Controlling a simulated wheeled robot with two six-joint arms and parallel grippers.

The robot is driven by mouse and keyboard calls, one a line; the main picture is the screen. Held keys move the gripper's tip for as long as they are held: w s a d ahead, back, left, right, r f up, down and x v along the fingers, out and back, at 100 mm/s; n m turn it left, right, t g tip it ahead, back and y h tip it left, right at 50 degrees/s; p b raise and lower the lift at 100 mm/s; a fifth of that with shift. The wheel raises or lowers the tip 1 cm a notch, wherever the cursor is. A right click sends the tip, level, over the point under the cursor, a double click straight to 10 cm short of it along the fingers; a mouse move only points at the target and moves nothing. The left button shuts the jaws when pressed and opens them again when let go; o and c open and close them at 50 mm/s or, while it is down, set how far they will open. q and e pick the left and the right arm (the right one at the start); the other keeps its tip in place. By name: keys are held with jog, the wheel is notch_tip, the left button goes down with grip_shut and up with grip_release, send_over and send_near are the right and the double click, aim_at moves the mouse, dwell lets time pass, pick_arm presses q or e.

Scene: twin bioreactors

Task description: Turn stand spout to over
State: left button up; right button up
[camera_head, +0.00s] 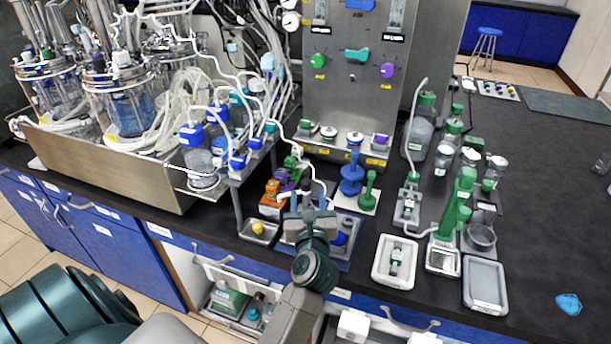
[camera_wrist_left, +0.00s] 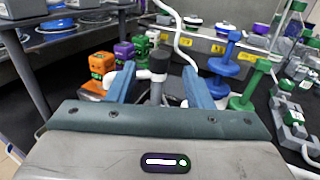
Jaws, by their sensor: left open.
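My left gripper (camera_head: 308,212) is open at the front edge of the bench, over the small stand area. In the left wrist view its two blue fingers (camera_wrist_left: 163,88) stand on either side of a grey post with a dark cap (camera_wrist_left: 158,60). A white spout (camera_wrist_left: 130,69) runs left from this cap and bends down by the left finger, which hides part of it. A gap shows between the post and the fingers. In the head view the gripper largely hides the post. My right gripper is not in view.
Orange (camera_wrist_left: 101,63), purple and green blocks stand left of the post. A blue knobbed stand (camera_head: 351,178) and a green one (camera_head: 369,188) stand to the right. A tray with a yellow piece (camera_head: 258,229) lies left. Clear bench top (camera_head: 540,225) lies far right.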

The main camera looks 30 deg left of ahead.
aim_at(305, 179)
pick_arm(q)
jog(key=p+x, duration=0.1)
jog(key=x, duration=0.7)
jog(key=shift+w+a+p, duration=0.15)
jog(key=shift+a+p, duration=0.05)
jog(key=shift+p, duration=0.2)
grip_shut()
